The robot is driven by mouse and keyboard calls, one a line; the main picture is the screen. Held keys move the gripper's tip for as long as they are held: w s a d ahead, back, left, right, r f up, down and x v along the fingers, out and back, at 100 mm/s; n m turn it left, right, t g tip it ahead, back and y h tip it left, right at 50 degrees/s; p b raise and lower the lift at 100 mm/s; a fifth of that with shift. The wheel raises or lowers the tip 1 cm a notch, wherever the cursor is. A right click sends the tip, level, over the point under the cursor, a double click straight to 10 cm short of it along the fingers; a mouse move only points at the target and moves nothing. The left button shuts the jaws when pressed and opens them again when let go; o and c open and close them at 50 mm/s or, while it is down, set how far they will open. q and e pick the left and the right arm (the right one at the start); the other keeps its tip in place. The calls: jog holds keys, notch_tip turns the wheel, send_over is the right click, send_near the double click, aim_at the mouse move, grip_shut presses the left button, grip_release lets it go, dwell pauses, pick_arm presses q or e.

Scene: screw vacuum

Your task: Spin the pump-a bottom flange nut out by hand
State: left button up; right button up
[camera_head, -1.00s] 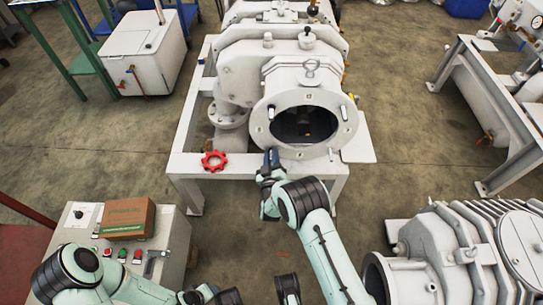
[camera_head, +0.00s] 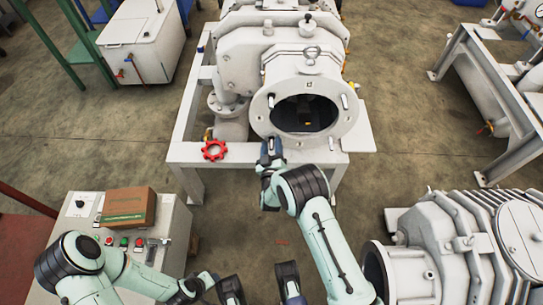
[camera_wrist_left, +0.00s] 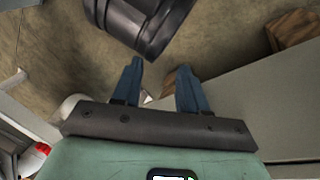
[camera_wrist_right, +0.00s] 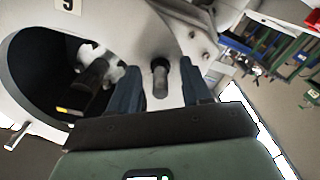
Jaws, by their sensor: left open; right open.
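Pump-a is the white pump in the middle, with a round open flange (camera_head: 260,118) facing me. My right gripper (camera_head: 270,147) is at the flange's lower edge with its fingers pointing up and away from me. In the right wrist view, a dark stud or nut (camera_wrist_right: 160,80) at the flange rim (camera_wrist_right: 112,22) stands between the open fingers. A gap shows on both sides of it, and I cannot tell the nut from its stud. My left gripper (camera_wrist_left: 157,82) is open and empty in the left wrist view, near a black arm joint of mine.
A red handwheel (camera_head: 214,150) sits left of the flange on the white frame (camera_head: 186,152). A control box (camera_head: 178,228) with a cardboard box (camera_head: 128,206) stands at lower left. Another white pump (camera_head: 465,245) lies at lower right.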

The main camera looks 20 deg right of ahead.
pick_arm(q)
jog(key=shift+g+h, duration=0.3)
jog(key=shift+g, duration=0.3)
jog(key=s+r, duration=0.1)
jog(key=s+d+p, duration=0.1)
jog(key=s+r+p, duration=0.1)
jog(key=shift+s+d+r, duration=0.3)
jog(key=shift+d, duration=0.1)
pick_arm(e)
jog(key=v, duration=1.2)
jog(key=shift+s, duration=0.35)
jog(key=shift+r, duration=0.1)
